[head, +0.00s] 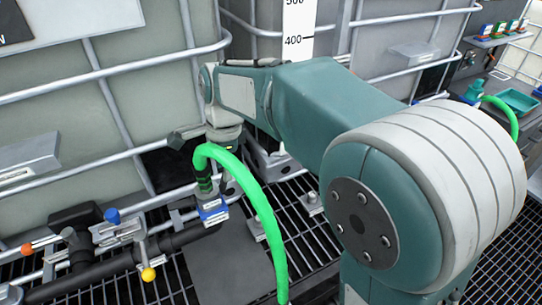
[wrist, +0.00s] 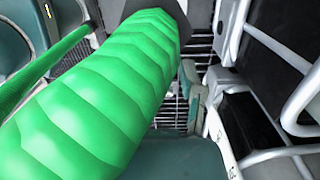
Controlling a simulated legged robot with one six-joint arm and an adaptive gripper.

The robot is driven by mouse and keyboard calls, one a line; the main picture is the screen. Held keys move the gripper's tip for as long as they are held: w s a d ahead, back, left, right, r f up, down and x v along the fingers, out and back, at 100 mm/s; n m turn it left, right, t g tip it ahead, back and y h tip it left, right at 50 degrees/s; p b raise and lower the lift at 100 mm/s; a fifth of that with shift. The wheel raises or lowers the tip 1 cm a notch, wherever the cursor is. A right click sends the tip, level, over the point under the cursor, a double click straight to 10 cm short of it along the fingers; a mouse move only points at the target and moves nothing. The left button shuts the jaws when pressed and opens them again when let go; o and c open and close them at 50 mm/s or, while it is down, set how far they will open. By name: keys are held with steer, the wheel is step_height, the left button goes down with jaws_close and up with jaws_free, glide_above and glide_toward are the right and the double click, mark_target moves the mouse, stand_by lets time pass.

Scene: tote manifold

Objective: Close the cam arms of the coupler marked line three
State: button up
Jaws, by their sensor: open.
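A green hose (head: 259,205) arches up and bends down into a dark coupler (head: 205,184) in the middle left of the head view. A blue collar with a white label (head: 213,211) sits at the coupler's foot; its print is too small to read. The cam arms cannot be made out clearly. My gripper (head: 228,150) is open, just behind and above the hose bend, partly hidden by it. In the wrist view the green hose (wrist: 95,95) runs large and close across the left half. I cannot tell whether the gripper touches it.
A dark manifold pipe (head: 115,259) with orange, blue and yellow-tipped handles (head: 148,274) lies at lower left. Caged totes (head: 120,110) stand behind. Black grating (head: 315,245) covers the floor. At upper right are a teal tray (head: 517,101) and another green hose (head: 502,108).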

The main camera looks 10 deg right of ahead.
steer(key=f, duration=0.3)
steer(key=shift+s+a, duration=0.1)
steer(key=shift+a, duration=0.15)
steer(key=shift+d+y, duration=0.25)
steer(key=shift+y, duration=0.45)
steer(key=w+d+g+y, duration=0.3)
steer(key=d+y, duration=0.7)
steer(key=shift+w+d+r, duration=0.15)
steer(key=shift+d+r, duration=0.25)
